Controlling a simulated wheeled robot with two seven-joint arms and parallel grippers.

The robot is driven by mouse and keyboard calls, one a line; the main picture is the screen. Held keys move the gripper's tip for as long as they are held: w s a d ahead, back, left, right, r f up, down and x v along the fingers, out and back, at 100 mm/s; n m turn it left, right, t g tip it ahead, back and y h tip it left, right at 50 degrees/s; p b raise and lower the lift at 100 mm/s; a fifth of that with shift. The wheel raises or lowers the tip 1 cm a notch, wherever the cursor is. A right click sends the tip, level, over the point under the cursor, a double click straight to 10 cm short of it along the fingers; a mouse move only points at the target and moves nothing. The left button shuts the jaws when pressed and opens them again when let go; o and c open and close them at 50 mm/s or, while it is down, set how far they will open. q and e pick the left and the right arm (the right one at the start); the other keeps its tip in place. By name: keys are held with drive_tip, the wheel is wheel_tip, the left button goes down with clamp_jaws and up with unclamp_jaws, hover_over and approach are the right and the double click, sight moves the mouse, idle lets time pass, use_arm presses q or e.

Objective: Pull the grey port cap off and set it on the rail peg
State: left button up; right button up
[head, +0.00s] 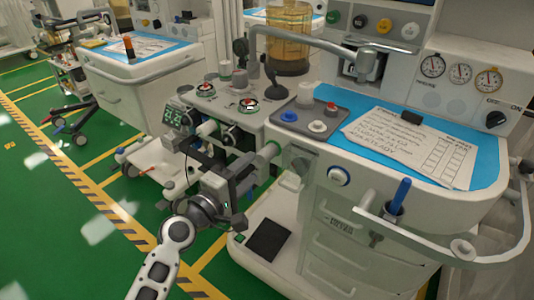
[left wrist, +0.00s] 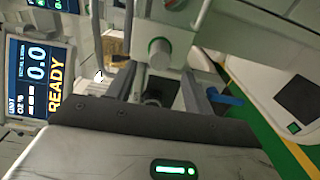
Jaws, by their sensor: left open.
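A pale grey, round-ended cap with a green ring (left wrist: 159,49) shows in the left wrist view, just beyond and above the gap between my fingers. In the head view a green-ringed port (head: 268,153) sticks out at the left side of the near cart. My left gripper (head: 242,201) is open in front of the cart's left side, below and left of that port. Its fingers show in the left wrist view (left wrist: 157,92) with no cap between them. A grey rail (head: 432,250) curves around the cart's front; I cannot tell which fitting on it is the peg. My right gripper is out of view.
A blue rod (head: 401,192) stands in a holder at the cart's front. A monitor (left wrist: 37,75) is left of my wrist. Green floor is open at left.

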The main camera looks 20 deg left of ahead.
sight(260, 161)
use_arm(q)
drive_tip(key=x, duration=0.6)
drive_tip(key=shift+w, duration=0.2)
drive_tip(key=shift+w+d, duration=0.15)
drive_tip(key=shift+w, duration=0.1)
idle(0.7)
clamp_jaws()
drive_tip(key=shift+v, duration=3.05)
